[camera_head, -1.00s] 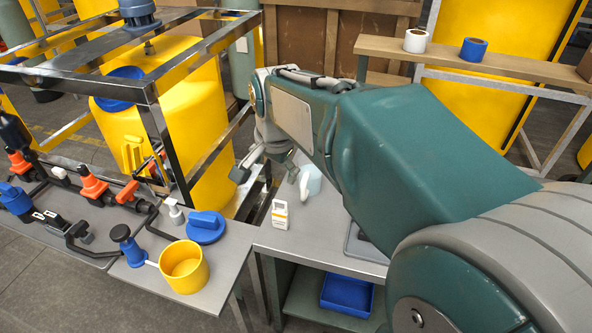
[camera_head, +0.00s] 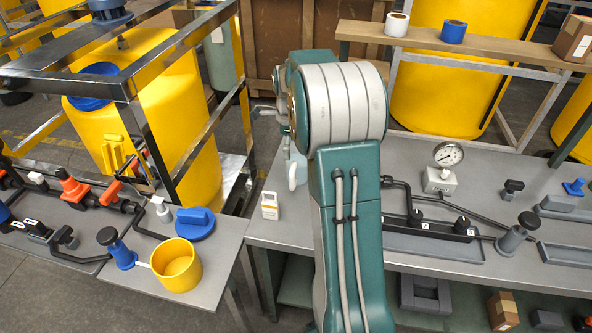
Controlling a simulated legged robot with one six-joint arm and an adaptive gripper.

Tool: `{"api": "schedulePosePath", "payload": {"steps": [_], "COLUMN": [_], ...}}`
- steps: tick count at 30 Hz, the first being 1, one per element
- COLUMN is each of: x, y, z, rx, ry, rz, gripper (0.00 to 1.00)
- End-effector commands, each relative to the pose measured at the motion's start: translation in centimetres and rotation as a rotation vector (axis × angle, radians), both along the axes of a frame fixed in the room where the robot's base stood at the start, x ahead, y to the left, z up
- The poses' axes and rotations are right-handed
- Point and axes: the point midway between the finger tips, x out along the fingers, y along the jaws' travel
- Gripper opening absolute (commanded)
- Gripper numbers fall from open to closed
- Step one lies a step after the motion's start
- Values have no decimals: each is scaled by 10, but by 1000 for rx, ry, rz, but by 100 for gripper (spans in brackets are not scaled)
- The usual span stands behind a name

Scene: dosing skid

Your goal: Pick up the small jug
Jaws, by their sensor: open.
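A pale jug with a white handle (camera_head: 293,175) stands on the grey bench at the centre. My arm hides its right part. A small white container with a label (camera_head: 270,206) stands just in front and to its left. My gripper (camera_head: 262,110) shows only partly at the left of my raised arm, above and behind the jug in the picture. It is open and apart from the jug, with nothing seen between its fingers.
A yellow cup (camera_head: 177,265) and a blue lid (camera_head: 195,223) are on the left bench. A steel frame (camera_head: 160,130) around a yellow tank stands at the back left. A gauge (camera_head: 447,155) and black pipework (camera_head: 430,227) occupy the right bench.

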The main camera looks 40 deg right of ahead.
Motion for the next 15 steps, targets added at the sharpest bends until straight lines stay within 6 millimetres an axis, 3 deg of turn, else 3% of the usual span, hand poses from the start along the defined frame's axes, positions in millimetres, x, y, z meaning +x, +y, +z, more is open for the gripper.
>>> {"api": "schedulePosePath", "payload": {"steps": [4,11,15], "x": [-1,-1,-2], "y": [0,-1,-3], "z": [-27,-47,-68], "rx": [2,1,2], "ry": [3,1,3], "rz": [1,2,3], "gripper": [100,100,100]}}
